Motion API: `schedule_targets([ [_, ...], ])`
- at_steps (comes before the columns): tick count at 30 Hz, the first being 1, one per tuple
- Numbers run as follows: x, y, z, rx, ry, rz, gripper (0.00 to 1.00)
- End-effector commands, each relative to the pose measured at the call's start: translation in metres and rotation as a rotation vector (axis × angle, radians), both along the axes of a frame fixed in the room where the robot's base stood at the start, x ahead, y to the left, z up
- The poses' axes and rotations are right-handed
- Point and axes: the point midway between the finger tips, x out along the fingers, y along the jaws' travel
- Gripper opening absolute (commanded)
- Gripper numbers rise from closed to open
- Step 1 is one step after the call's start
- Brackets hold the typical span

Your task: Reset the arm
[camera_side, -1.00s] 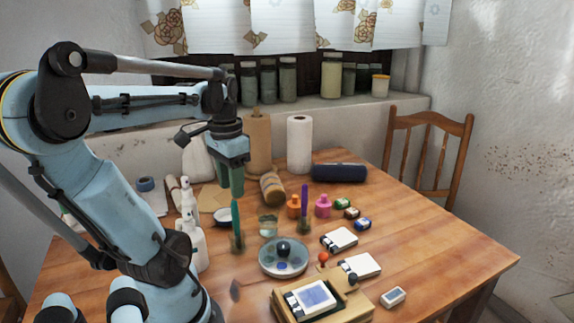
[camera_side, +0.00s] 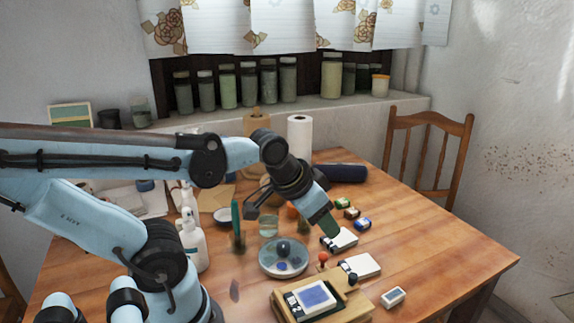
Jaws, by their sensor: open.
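My gripper (camera_side: 329,227) reaches in from the left over the middle of the wooden table (camera_side: 440,240).
A round dish (camera_side: 268,270) with a dark knob lies below my gripper. A wooden stand (camera_side: 338,308) with a blue-faced pad is in front. A green pen (camera_side: 236,216), a pump bottle (camera_side: 192,246) and a paper roll (camera_side: 299,138) stand around. The table's right side is clear.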

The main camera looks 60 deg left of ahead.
Motion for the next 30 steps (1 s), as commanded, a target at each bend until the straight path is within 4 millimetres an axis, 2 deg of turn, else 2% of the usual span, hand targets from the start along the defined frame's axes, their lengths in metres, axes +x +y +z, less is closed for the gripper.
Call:
schedule_targets([
  [1,0.001,-0.01,-0.002,-0.009,-0.022,-0.019,0.43],
  [3,0.002,-0.018,-0.002,-0.021,-0.043,-0.028,0.43],
  [6,0.003,-0.022,-0.002,-0.028,-0.054,-0.032,0.43],
  [30,0.003,-0.021,-0.002,-0.027,-0.053,-0.031,0.43],
])
